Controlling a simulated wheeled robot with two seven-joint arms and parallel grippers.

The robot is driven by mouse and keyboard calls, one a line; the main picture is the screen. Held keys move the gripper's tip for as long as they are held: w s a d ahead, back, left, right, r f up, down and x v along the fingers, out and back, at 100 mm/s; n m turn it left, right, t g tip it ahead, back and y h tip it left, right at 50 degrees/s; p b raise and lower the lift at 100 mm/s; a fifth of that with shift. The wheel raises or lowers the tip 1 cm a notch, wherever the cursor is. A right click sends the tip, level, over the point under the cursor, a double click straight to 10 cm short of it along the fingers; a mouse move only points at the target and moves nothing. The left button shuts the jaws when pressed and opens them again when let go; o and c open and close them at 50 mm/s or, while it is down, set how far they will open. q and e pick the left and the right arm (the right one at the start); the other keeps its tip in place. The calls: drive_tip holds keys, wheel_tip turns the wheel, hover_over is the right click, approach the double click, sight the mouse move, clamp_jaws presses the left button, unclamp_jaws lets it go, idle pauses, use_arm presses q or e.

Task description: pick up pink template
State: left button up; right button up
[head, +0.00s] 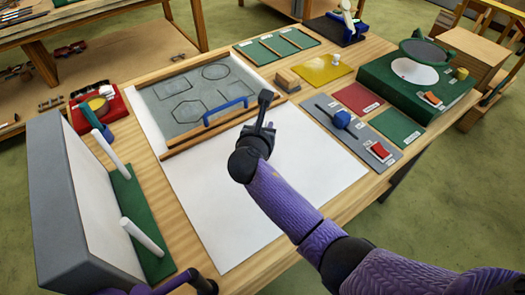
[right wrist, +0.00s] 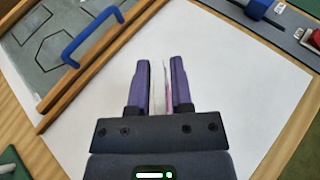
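My right gripper (head: 265,98) is over the white paper, just right of the blue handle on the grey glass board. In the right wrist view my right gripper (right wrist: 160,62) shows two purple fingers a little apart. A thin pink and whitish sliver (right wrist: 167,85) shows between them, close to the right finger. It may be the pink template, and its shape is hidden. It does not seem to fill the gap. No pink template shows clearly in the head view. My left gripper (head: 203,284) shows only partly at the bottom edge; its fingers are unclear.
White paper (head: 225,215) covers the table middle. The framed glass board (head: 190,112) with outlined shapes lies behind it. A grey upright panel with white pegs on a green base (head: 128,205) stands left. Coloured pads, a grey tool tray (head: 355,138) and a green box (head: 385,80) stand right.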

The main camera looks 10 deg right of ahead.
clamp_jaws()
idle(1.1)
